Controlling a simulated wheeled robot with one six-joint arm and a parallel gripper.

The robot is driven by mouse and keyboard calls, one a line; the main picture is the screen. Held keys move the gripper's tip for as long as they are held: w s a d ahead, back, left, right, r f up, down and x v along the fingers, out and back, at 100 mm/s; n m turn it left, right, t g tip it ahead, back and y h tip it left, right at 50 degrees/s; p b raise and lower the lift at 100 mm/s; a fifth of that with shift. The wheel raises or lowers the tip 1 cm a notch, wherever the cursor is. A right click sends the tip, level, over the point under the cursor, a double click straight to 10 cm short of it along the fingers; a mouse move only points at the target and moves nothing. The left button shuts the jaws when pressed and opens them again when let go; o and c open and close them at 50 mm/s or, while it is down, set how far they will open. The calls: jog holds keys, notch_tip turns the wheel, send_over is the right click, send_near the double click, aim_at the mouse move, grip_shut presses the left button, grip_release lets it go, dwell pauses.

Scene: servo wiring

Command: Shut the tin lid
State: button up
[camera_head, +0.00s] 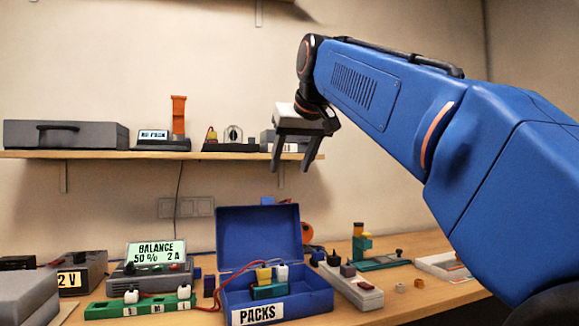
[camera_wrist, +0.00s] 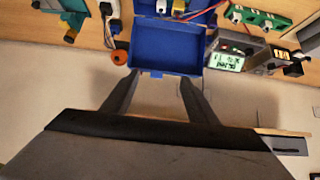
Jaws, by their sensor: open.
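The blue tin (camera_head: 308,304) labelled PACKS stands on the bench. Its lid (camera_head: 258,234) is raised, standing up at the tin's back edge. In the wrist view the lid (camera_wrist: 165,50) shows as a blue panel just beyond my fingertips. Yellow, white and teal parts (camera_head: 268,288) sit inside the tin, and a red wire (camera_head: 232,272) runs over its left side. My gripper (camera_head: 290,168) is open and empty, above the lid in the head view. The wrist view shows its two fingers (camera_wrist: 160,78) apart, with nothing between them.
A balance charger (camera_head: 155,270) and a green strip (camera_head: 135,305) stand left of the tin. A grey power strip (camera_head: 352,288) lies close on its right, with a teal stand (camera_head: 362,245) beyond. A shelf (camera_head: 100,155) with several items runs along the wall behind my gripper.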

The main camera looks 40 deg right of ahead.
jog(key=shift+s+f+v, duration=0.1)
jog(key=shift+v, duration=0.75)
jog(key=shift+s+f+v, duration=0.1)
jog(key=shift+v, duration=0.7)
jog(key=shift+f, duration=0.1)
jog(key=s+a+f+n+g+y, duration=0.1)
jog(key=s+a+f, duration=0.3)
jog(key=f, duration=1.3)
jog(key=s+a+f+n+g, duration=0.1)
jog(key=s+a+f, duration=0.3)
jog(key=f, duration=1.3)
jog(key=s+a+f+n+g+y, duration=0.1)
jog(key=s+f, duration=0.6)
jog(key=f, duration=1.1)
jog(key=a+g, duration=0.1)
jog(key=a, duration=0.1)
jog(key=shift+s+a+y, duration=0.25)
jog(key=shift+a+y, duration=0.05)
jog(key=shift+a, duration=0.1)
